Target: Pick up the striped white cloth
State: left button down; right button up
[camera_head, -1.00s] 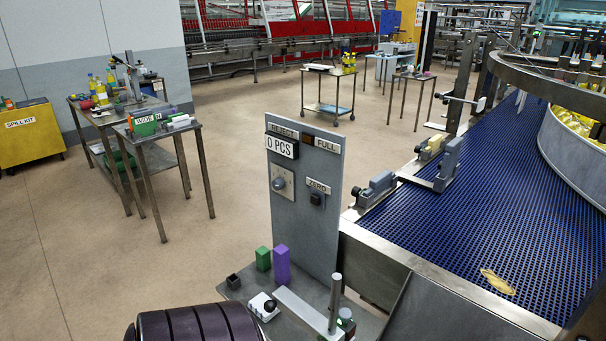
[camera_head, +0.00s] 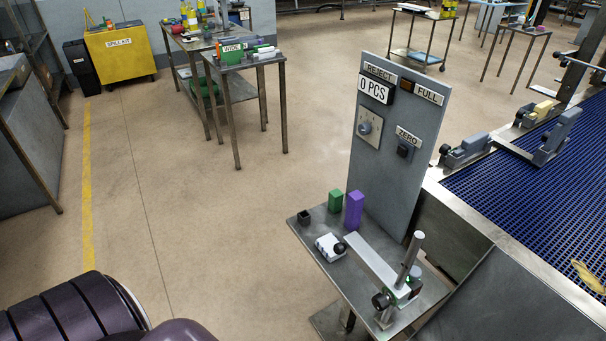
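I cannot make out a striped white cloth in this view. Neither of my grippers is in view. Only dark, rounded links of my own arm show at the bottom left.
A control panel (camera_head: 395,190) stands right of centre. Its shelf (camera_head: 318,222) holds a green block (camera_head: 336,201), a purple block (camera_head: 354,209) and a small white item (camera_head: 330,247). A blue conveyor (camera_head: 500,190) lies right. A yellow cabinet (camera_head: 121,52) stands upper left. Open floor lies left of centre.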

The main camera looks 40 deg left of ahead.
aim_at(324, 244)
jog(key=u, duration=0.9)
jog(key=z, duration=1)
jog(key=u, duration=1)
jog(key=j, duration=0.1)
jog(key=i+z, duration=0.05)
